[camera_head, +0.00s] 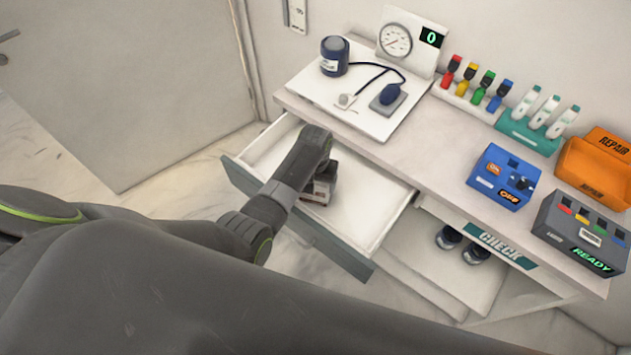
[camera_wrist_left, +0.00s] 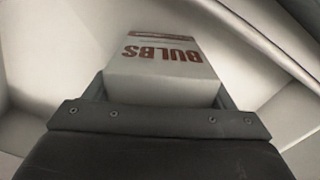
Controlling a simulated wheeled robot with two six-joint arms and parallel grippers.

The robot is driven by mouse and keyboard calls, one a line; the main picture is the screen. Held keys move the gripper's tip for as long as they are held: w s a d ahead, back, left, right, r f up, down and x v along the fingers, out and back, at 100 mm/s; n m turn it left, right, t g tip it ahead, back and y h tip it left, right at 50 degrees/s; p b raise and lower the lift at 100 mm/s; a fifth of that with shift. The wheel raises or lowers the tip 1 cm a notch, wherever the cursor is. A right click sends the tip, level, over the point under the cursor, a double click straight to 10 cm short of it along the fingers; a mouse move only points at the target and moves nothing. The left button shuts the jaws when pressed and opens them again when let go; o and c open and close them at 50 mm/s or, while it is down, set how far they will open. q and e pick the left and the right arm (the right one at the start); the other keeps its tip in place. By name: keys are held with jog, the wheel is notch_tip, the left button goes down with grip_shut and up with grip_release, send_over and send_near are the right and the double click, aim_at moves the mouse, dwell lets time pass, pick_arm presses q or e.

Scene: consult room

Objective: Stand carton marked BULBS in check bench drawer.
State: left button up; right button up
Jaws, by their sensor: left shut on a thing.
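The carton marked BULBS (camera_wrist_left: 165,62) is white with red lettering, which reads upside down in the left wrist view. My left gripper (camera_wrist_left: 162,95) is shut on it, with a finger on each side. In the head view the carton (camera_head: 320,190) shows partly below my left gripper (camera_head: 318,172), inside the open check bench drawer (camera_head: 365,215). The gripper and wrist hide much of it there. I cannot tell whether the carton touches the drawer floor. My right gripper is not in view.
The bench top (camera_head: 430,150) holds a gauge (camera_head: 397,40), a blue box (camera_head: 502,177), a grey READY box (camera_head: 580,232) and an orange REPAIR bin (camera_head: 597,165). Two dark round items (camera_head: 448,237) sit on a shelf below. The drawer's right part is bare.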

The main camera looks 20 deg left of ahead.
pick_arm(q)
jog(key=o, duration=1.1)
jog(key=shift+f, duration=0.1)
jog(key=shift+o, duration=0.2)
jog(key=shift+r, duration=0.25)
notch_tip(320, 180, up, 12)
jog(key=shift+f, duration=0.1)
